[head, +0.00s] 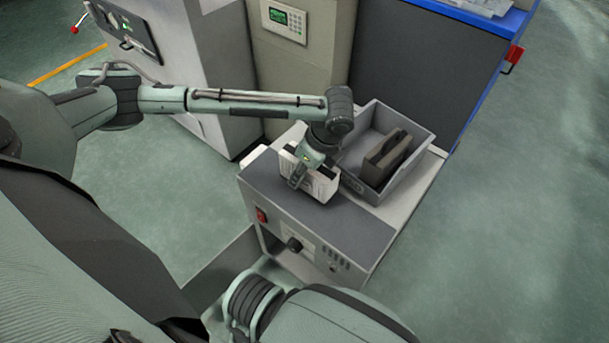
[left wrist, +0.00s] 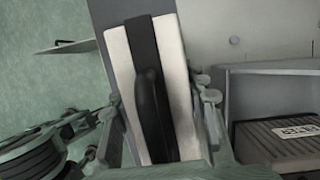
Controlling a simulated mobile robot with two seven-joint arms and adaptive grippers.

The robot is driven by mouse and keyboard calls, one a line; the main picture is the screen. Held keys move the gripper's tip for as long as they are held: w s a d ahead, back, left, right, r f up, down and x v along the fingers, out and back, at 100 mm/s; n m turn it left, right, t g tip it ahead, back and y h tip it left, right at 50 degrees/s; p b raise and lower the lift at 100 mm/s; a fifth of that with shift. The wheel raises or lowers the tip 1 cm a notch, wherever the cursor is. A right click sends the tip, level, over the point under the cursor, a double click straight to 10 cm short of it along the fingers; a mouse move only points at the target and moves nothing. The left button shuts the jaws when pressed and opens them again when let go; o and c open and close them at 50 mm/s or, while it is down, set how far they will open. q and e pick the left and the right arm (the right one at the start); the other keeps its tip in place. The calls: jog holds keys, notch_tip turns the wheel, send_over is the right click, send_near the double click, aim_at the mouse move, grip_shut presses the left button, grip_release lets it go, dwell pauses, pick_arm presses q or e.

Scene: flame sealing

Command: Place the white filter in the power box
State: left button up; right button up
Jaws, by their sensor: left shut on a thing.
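The white filter (head: 321,187) is at the dark top of a box with a red switch and a knob, which looks like the power box (head: 345,225). I cannot tell whether the filter touches that top. My left gripper (head: 299,172) is shut on the filter and hides part of it. In the left wrist view the filter (left wrist: 178,85) has a dark band and a black handle, and it stands between the fingers of my left gripper (left wrist: 160,125). My right gripper is out of view.
A grey bin (head: 422,150) right of the white filter holds a dark brown filter (head: 385,158), which also shows in the left wrist view (left wrist: 275,145). A beige cabinet with a keypad (head: 288,22) and a blue-edged dark bench (head: 425,75) stand behind. The floor at right is clear.

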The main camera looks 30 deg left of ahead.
pick_arm(q)
jog(key=shift+f, duration=0.8)
jog(key=o, duration=1.2)
jog(key=shift+f, duration=0.15)
